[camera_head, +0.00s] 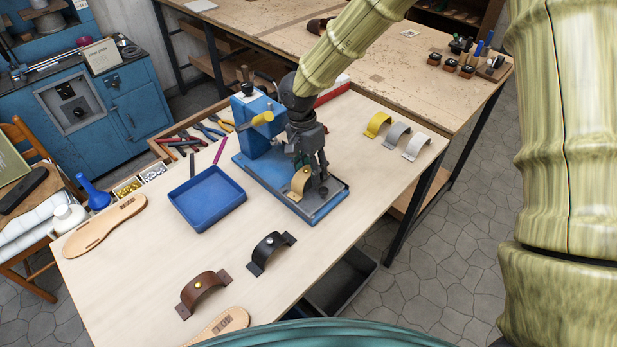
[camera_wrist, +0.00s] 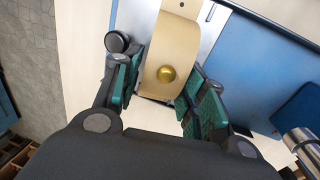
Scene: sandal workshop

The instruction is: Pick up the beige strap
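The beige strap (camera_head: 300,181) is a curved band with a round brass snap, which shows plainly in the wrist view (camera_wrist: 167,74). It is at the front of the blue press (camera_head: 258,138), over the press's flat base. My gripper (camera_head: 311,170) reaches down from above at the strap.
A blue tray (camera_head: 207,198) lies left of the press. Yellow, grey and white straps (camera_head: 397,133) stand to the right. A black strap (camera_head: 270,251) and a brown strap (camera_head: 203,292) lie in front. Tools (camera_head: 205,131) lie behind the tray. The table's right front is clear.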

